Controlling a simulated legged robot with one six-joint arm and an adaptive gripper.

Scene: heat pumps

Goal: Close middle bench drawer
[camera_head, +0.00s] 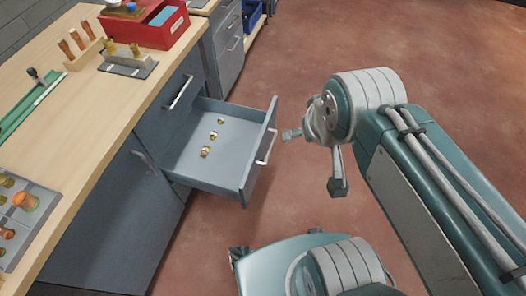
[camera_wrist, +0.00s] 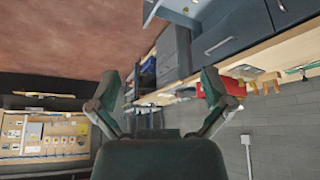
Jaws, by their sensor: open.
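The middle bench drawer (camera_head: 190,160) is pulled well out of the grey bench cabinet (camera_head: 110,215) in the head view. Its front panel (camera_head: 258,165) carries a pale bar handle (camera_head: 268,146). Several small brass-coloured parts (camera_head: 206,151) lie on the drawer floor. My gripper (camera_head: 312,162) is to the right of the drawer front, apart from it, with its fingers spread and nothing between them. In the wrist view, the two fingers (camera_wrist: 158,100) also stand wide apart. An edge of what looks like the open drawer (camera_wrist: 180,10) shows at the top of that view.
The wooden bench top (camera_head: 110,110) holds a red box (camera_head: 150,28), a green tray (camera_head: 30,108) and a parts board (camera_head: 22,215). A closed drawer handle (camera_head: 179,92) is above the open drawer. Red floor (camera_head: 330,40) to the right is clear.

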